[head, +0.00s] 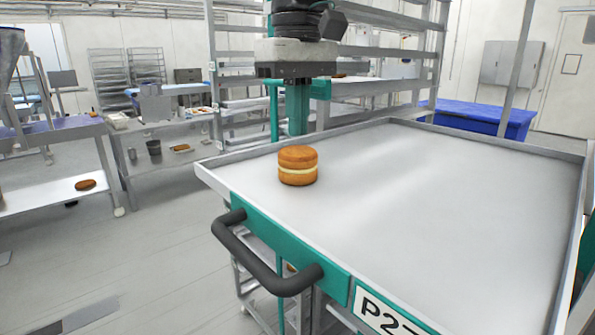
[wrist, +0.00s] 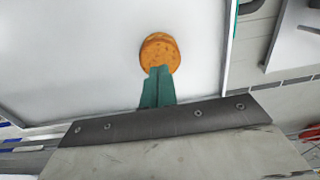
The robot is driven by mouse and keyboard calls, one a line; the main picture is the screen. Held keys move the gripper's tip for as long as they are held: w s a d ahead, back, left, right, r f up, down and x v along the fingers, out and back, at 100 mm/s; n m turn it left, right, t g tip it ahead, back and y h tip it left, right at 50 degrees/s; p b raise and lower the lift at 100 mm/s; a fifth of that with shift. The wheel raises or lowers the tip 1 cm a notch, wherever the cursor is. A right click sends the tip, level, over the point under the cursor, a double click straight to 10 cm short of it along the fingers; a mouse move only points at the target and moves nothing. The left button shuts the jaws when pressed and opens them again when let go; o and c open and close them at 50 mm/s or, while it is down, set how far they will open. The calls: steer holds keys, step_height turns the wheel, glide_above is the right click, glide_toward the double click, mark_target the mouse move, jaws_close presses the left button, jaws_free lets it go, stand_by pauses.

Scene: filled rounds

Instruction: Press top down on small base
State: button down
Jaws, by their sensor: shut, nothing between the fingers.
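A small round cake stands upright on the white tray-like table top (head: 430,200), near its left edge. Its golden-brown top (head: 298,156) sits on a pale cream layer over the brown base (head: 298,179). The top looks roughly level and lined up with the base. My gripper (head: 297,130) points down with its green fingers shut together and empty; in the head view the tips are just above the top's outline. In the wrist view the top (wrist: 158,50) shows from above, and the fingertips (wrist: 160,70) overlap its lower edge. I cannot tell whether they touch it.
A raised metal rim (head: 480,137) runs around the table top. A dark handle (head: 262,262) sticks out at the front left. Racks stand behind, and a blue-covered crate (head: 480,117) is beyond the far rim. The rest of the table top is clear.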

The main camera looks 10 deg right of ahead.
step_height(320, 180, up, 6)
steer(key=shift+f, duration=0.15)
stand_by(0.6)
steer(key=shift+s, duration=0.1)
